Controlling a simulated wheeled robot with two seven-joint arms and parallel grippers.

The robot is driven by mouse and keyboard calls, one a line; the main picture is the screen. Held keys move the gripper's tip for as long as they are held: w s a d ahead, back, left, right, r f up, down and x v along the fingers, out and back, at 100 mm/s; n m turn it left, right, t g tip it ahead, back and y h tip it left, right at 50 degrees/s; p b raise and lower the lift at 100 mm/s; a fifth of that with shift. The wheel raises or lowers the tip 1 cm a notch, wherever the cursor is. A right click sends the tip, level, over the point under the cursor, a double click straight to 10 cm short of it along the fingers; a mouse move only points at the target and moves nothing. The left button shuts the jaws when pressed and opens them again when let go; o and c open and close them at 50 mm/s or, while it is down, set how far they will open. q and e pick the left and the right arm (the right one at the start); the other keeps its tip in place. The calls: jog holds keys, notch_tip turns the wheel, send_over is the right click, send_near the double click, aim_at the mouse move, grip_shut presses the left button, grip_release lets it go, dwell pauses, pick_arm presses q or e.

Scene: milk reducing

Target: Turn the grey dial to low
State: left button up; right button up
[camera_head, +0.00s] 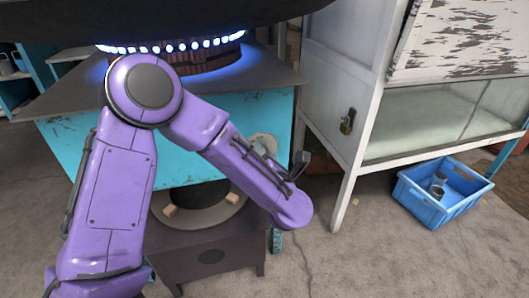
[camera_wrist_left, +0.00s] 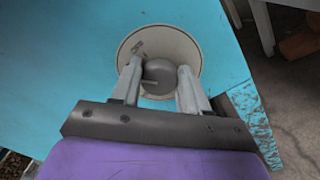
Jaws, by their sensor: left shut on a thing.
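The grey dial (camera_wrist_left: 160,72) sits in a round cream plate (camera_wrist_left: 188,48) on the turquoise stove front. My left gripper (camera_wrist_left: 159,74) has one finger on each side of the dial and is shut on it. A small mark shows on the plate at the upper left, but its lettering is too small to read. In the head view the plate (camera_head: 262,143) shows behind my purple left arm, and the gripper (camera_head: 299,165) is partly hidden there. Blue flames (camera_head: 180,46) burn in a ring under a large dark pan (camera_head: 150,15). My right gripper is not in view.
The turquoise stove (camera_head: 70,135) has a round opening below and a dark low stand (camera_head: 210,255). A white cabinet (camera_head: 345,105) stands at the right. A blue crate (camera_head: 425,205) with cans lies on the floor, with bare concrete in front.

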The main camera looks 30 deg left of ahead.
pick_arm(q)
jog(key=shift+s+f, duration=0.1)
jog(key=shift+f, duration=0.05)
jog(key=o, duration=1)
jog(key=shift+o, duration=0.2)
jog(key=p+v, duration=0.2)
jog(key=v, duration=0.8)
jog(key=shift+s, duration=0.2)
